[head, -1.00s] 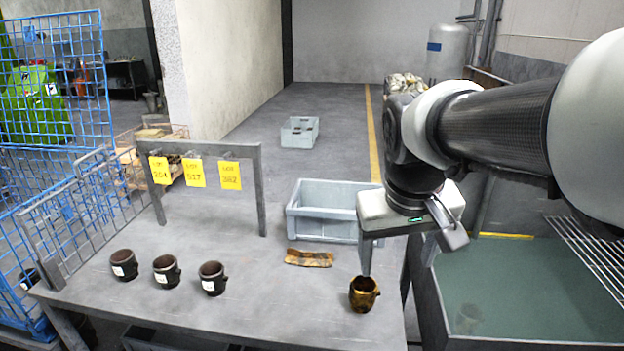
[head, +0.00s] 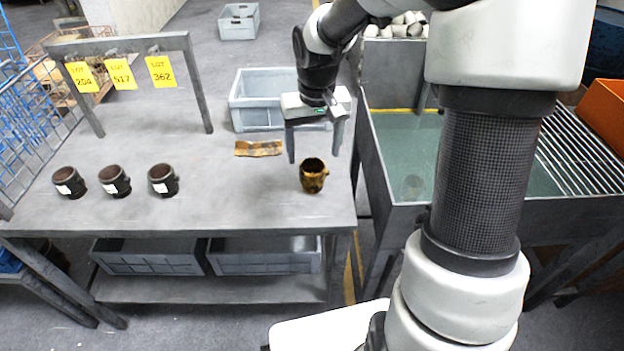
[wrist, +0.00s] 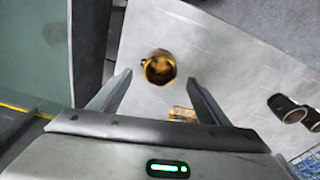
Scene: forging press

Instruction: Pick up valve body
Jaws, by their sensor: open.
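A brownish-yellow, stained valve body (head: 313,175) stands upright on the grey table, near its right edge. It also shows in the wrist view (wrist: 159,67), with its open top facing the camera, ahead of and between the fingers. My gripper (head: 314,155) is open and empty above the table, with its fingers spread just behind and above the valve body. The fingers (wrist: 157,88) do not touch it. Three dark cups with white labels, the nearest to it being (head: 163,180), stand in a row to the left.
A brown-yellow cloth (head: 258,148) lies on the table behind the valve body. A grey crate (head: 262,90) stands behind it. A frame (head: 200,85) with yellow lot tags stands at the back left. A tank of greenish liquid (head: 400,150) adjoins the table's right side.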

